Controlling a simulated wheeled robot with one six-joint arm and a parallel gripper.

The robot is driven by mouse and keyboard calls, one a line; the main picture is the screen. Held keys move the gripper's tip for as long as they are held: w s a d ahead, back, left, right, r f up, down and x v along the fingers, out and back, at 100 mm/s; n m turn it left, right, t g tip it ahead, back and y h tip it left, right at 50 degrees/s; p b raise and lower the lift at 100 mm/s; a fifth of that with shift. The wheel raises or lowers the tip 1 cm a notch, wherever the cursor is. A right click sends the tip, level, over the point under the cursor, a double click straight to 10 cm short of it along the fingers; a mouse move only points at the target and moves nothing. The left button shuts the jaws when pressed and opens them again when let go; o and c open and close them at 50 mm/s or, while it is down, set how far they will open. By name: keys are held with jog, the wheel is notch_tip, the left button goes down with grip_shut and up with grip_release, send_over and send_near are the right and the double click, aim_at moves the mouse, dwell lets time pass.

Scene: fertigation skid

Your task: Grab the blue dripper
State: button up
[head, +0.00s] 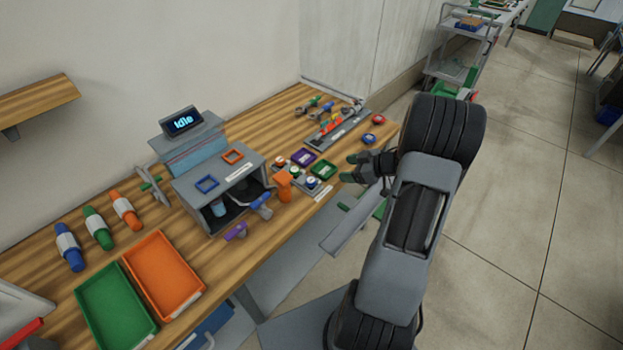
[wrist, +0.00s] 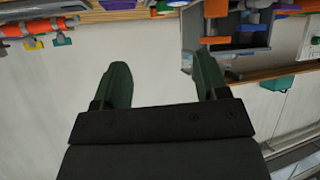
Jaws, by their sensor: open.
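A small round blue piece (head: 369,138), which looks like the blue dripper, lies on the wooden bench near its right front edge, below a similar red piece (head: 379,119). Another small blue-and-white piece (head: 311,183) sits on a grey holder further left, so I cannot be sure which is the dripper. My gripper (head: 350,168) is open, just off the front of the bench, left of and below the round blue piece. In the wrist view my gripper (wrist: 162,82) shows green fingers spread apart with nothing between them. I cannot clearly identify the dripper there.
Orange (head: 163,276) and green (head: 116,308) bins are at the near left.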

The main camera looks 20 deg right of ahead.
jog(key=s+f+y, duration=0.1)
send_near(313, 180)
jog(key=shift+w+a+f+g+p, duration=0.2)
jog(key=shift+w+a+p, duration=0.05)
jog(key=shift+w+a, duration=0.3)
jog(key=shift+w+a+f+g+p, duration=0.2)
jog(key=shift+w+a, duration=0.3)
jog(key=shift+w, duration=0.1)
jog(key=shift+p+x, duration=0.7)
jog(key=shift+x, duration=2.35)
jog(key=shift+d+f, duration=0.1)
jog(key=shift+f, duration=0.05)
jog(key=shift+s, duration=0.1)
jog(key=c, duration=1)
